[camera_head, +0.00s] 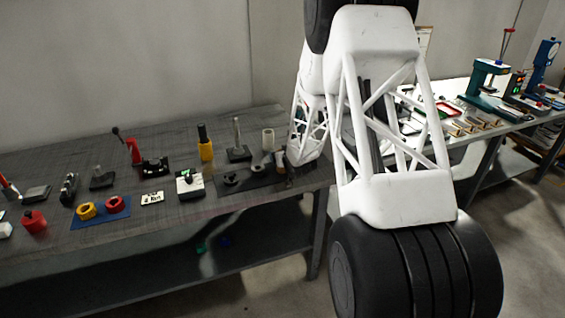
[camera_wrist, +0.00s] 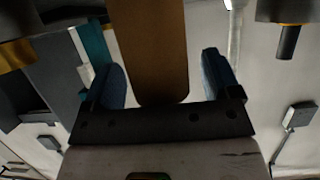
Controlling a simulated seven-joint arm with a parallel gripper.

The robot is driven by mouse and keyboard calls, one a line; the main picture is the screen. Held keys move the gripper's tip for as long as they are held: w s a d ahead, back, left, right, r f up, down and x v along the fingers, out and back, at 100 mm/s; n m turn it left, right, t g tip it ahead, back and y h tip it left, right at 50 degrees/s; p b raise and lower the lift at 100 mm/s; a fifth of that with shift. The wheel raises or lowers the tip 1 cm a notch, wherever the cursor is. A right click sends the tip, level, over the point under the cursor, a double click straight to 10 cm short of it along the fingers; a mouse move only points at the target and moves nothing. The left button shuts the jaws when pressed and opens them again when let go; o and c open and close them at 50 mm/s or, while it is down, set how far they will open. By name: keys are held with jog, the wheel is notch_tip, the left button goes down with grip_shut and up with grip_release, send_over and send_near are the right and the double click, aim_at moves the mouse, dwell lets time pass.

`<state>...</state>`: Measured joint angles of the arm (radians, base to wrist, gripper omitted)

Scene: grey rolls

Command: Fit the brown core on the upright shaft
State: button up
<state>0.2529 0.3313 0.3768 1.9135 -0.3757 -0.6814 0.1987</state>
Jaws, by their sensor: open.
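The brown core (camera_wrist: 155,45) fills the middle of the wrist view as a long brown piece. It lies between the two fingers of my gripper (camera_wrist: 163,80), with a visible gap on each side, so the fingers are apart and not closed on it. In the head view the core (camera_head: 281,158) is a small tan shape at the right end of the dark bench, close beside my arm's end and partly hidden. The upright shaft (camera_head: 236,131) is a grey rod on a black base, standing left of the core. I cannot make out the shaft in the wrist view.
A pale roll (camera_head: 268,139) stands between shaft and core. A dark tray with black round parts (camera_head: 231,179) lies in front. My arm hides the bench's right end.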

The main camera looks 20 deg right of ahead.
dwell(0.4)
jog(key=c, duration=1)
jog(key=shift+r, duration=0.15)
jog(key=shift+c, duration=0.2)
jog(key=shift+r, duration=0.75)
jog(key=s+a+r, duration=0.1)
jog(key=s, duration=0.7)
jog(key=s+a+r, duration=0.2)
jog(key=s, duration=0.5)
jog(key=shift+s, duration=0.35)
jog(key=shift+a+r, duration=0.1)
jog(key=shift+r, duration=0.05)
jog(key=w+a+r, duration=0.3)
jog(key=w+r, duration=0.4)
jog(key=w, duration=0.4)
jog(key=w+a+r, duration=0.4)
jog(key=w+r, duration=0.2)
jog(key=w, duration=0.5)
jog(key=w+a+r, duration=0.4)
jog(key=w+r, duration=0.3)
jog(key=w, duration=0.4)
jog(key=shift+w+r, duration=0.3)
jog(key=shift+w, duration=0.1)
